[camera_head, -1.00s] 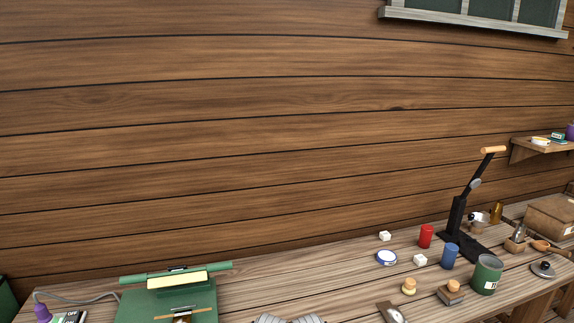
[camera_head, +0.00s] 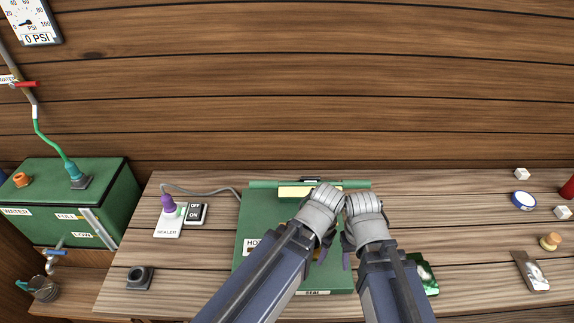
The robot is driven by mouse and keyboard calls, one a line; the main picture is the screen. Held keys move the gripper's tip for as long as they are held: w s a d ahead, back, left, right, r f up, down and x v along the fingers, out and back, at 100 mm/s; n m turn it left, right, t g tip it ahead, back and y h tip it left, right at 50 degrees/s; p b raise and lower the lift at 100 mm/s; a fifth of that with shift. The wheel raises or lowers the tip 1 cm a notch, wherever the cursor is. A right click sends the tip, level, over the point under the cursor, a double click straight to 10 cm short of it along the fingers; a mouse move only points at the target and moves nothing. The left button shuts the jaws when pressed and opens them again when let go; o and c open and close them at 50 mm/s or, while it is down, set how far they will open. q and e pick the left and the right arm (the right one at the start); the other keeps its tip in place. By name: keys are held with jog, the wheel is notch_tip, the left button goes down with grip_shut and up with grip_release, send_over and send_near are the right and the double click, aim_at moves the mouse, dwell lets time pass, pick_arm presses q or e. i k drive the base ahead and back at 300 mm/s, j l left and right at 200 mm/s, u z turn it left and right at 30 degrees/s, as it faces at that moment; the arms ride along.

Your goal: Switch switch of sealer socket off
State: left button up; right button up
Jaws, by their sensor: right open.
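The sealer socket (camera_head: 167,221) is a white plate labelled SEALER on the left part of the bench, with a purple plug (camera_head: 168,205) in it. Beside it, on the right, is a dark switch (camera_head: 194,214) marked OFF above ON; which way it is set is too small to tell. My left gripper (camera_head: 322,205) and right gripper (camera_head: 366,206) are side by side above the green sealer (camera_head: 256,220), well to the right of the switch. The right one is open and appears empty. The left one's fingertips are not clear.
A grey cord (camera_head: 205,189) runs from the plug towards the sealer. A green water tank (camera_head: 110,190) stands left of the bench. A small dark block (camera_head: 140,277) lies in front of the socket. The bench around the switch is otherwise clear.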

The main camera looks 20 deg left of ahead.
aim_at(195, 207)
jog(key=i+j, duration=0.1)
jog(key=j, duration=0.15)
jog(key=i+j, duration=0.1)
jog(key=j, duration=0.15)
jog(key=u, duration=1.3)
jog(key=j+z, duration=0.25)
jog(key=j, duration=0.2)
jog(key=k+j+z, duration=0.1)
jog(key=j+z, duration=0.2)
jog(key=j, duration=0.15)
jog(key=k+j+z, duration=0.1)
jog(key=j+z, duration=0.15)
jog(key=j, duration=0.2)
